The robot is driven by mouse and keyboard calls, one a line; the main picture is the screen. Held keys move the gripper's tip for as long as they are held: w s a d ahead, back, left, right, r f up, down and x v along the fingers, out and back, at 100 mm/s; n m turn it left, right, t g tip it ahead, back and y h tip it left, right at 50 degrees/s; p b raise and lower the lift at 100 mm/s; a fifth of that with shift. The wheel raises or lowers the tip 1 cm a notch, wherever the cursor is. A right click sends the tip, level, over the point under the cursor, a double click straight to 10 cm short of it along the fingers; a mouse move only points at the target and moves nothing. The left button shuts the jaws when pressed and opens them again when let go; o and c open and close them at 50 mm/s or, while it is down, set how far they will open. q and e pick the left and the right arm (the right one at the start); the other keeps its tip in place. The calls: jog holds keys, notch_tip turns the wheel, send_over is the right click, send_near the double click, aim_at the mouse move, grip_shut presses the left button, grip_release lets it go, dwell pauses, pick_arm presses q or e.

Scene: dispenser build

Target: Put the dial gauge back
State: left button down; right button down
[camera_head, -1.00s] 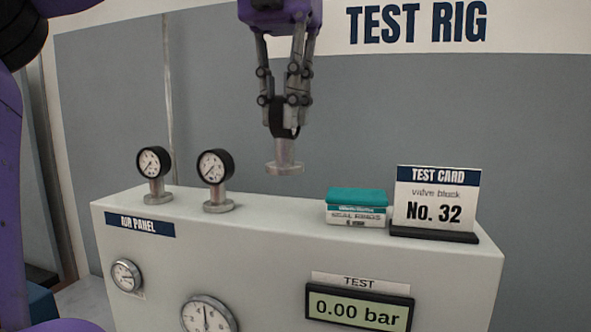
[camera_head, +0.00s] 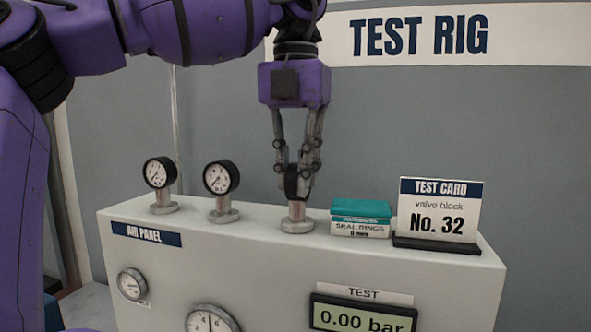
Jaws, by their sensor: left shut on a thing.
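My left gripper (camera_head: 297,183) points down at the panel's top and is shut on a dial gauge (camera_head: 297,223). The gauge's silver stem and round foot show below the fingers. Its black-rimmed head is seen edge-on and partly hidden by the fingers. The foot is at the top surface of the white air panel (camera_head: 270,256), upright, and appears to touch it. Two other dial gauges stand to the left on the same top, one at the far left (camera_head: 160,173) and one nearer (camera_head: 221,178). My right gripper is not in view.
A teal and white seal rings box (camera_head: 360,217) stands just right of the held gauge. A test card (camera_head: 437,210) in a dark stand is beside it. A display (camera_head: 362,315) reads 0.00 bar on the front. The top is clear between the gauges.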

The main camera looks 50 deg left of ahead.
pick_arm(q)
jog(key=c, duration=1.7)
grip_release()
jog(key=shift+f, duration=0.15)
jog(key=shift+c, duration=0.2)
jog(key=shift+o, duration=0.8)
jog(key=shift+r, duration=0.25)
jog(key=shift+a+r, duration=0.1)
jog(key=shift+r, duration=0.25)
notch_tip(320, 180, up, 8)
jog(key=shift+f, duration=0.25)
notch_tip(320, 180, up, 3)
jog(key=shift+s+f+p, duration=0.1)
jog(key=shift+f+p, duration=0.05)
jog(key=shift+p, duration=0.15)
jog(key=shift+r+p, duration=0.4)
jog(key=shift+r, duration=0.1)
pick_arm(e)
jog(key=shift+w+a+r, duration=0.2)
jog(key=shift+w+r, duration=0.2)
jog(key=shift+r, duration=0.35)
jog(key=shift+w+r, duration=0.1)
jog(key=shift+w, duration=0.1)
pick_arm(q)
jog(key=shift+f, duration=0.1)
